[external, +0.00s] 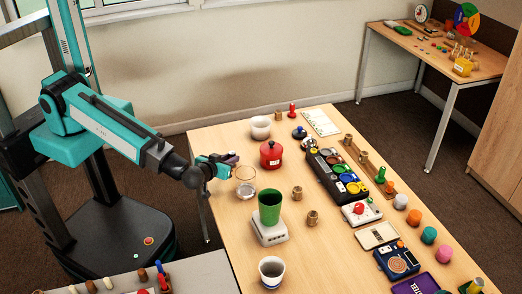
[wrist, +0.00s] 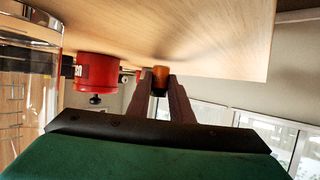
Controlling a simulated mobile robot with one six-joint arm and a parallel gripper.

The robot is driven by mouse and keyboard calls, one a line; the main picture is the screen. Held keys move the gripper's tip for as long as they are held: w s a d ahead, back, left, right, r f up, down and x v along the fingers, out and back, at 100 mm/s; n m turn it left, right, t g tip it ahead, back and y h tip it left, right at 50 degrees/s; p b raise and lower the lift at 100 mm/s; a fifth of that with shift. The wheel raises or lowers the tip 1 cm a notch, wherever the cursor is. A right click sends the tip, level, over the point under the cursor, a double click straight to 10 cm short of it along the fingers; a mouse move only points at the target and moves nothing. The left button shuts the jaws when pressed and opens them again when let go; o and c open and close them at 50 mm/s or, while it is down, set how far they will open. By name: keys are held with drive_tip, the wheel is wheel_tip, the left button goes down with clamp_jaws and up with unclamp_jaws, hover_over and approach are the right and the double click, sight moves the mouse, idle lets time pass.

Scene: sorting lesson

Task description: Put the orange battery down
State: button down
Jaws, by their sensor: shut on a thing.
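The orange battery (wrist: 160,75), orange with a dark end, is between the two fingers of my gripper (wrist: 161,84) in the wrist view. The fingers are shut on it. In the external view my gripper (external: 232,158) is at the table's left edge, above the height of the tabletop. It is just behind a clear glass (external: 245,189) and left of a red lidded pot (external: 271,155). The battery is too small to make out there. The wrist view is turned over, with the wooden tabletop (wrist: 215,35) at the top.
The pot (wrist: 97,72) and the glass (wrist: 30,75) stand close by in the wrist view. A green cup (external: 270,208) on a white scale (external: 270,232), a white bowl (external: 261,127) and brass weights (external: 297,193) are around. Bare table lies right of the pot.

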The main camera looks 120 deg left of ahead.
drive_tip(key=shift+f, duration=0.45)
drive_tip(key=shift+f, duration=0.1)
drive_tip(key=c, duration=1.6)
unclamp_jaws()
drive_tip(key=b+v, duration=0.3)
drive_tip(key=v, duration=0.7)
drive_tip(key=shift+v, duration=1.05)
